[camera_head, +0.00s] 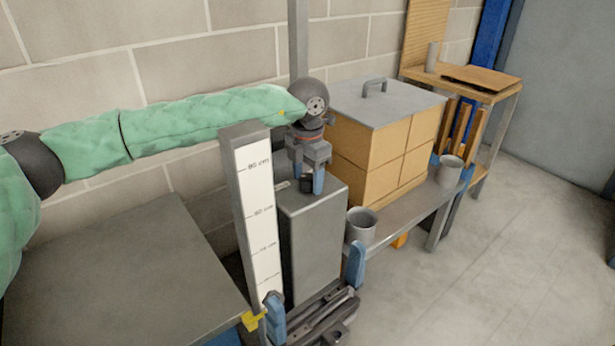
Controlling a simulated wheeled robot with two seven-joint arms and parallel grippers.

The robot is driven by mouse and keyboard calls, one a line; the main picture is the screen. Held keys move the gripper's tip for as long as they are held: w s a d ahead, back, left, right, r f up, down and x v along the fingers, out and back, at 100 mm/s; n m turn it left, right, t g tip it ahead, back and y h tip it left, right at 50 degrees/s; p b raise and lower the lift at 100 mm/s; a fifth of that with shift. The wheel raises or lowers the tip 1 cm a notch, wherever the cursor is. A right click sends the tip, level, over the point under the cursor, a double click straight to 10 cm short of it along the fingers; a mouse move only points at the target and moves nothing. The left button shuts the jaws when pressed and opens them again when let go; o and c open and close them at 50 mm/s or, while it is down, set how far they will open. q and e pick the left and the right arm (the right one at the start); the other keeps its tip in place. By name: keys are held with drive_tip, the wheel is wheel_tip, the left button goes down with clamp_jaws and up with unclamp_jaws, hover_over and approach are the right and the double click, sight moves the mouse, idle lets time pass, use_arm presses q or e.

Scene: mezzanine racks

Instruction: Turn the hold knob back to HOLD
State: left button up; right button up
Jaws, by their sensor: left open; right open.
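The hold knob (306,185) is a small black knob on top of a tall grey box (315,235). A small pale label lies beside it. My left gripper (307,176) points down over the box top, its blue fingertips apart around or just above the knob. I cannot tell whether either finger touches it. The gripper partly hides the knob, and I cannot read its setting. My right gripper (314,291) is low at the bottom of the view, in front of the box, with its blue fingers wide apart and nothing seen between them.
A grey post with a white height scale (258,215) stands just left of the box. A grey tabletop (120,270) fills the lower left. Right of the box are a bench with grey cups (361,226) and a lidded carton stack (385,150). The floor at right is clear.

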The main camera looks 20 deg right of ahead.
sight(307, 176)
use_arm(q)
wheel_tip(307, 176, up, 8)
drive_tip(key=shift+f+p, duration=0.25)
drive_tip(key=shift+p, duration=0.2)
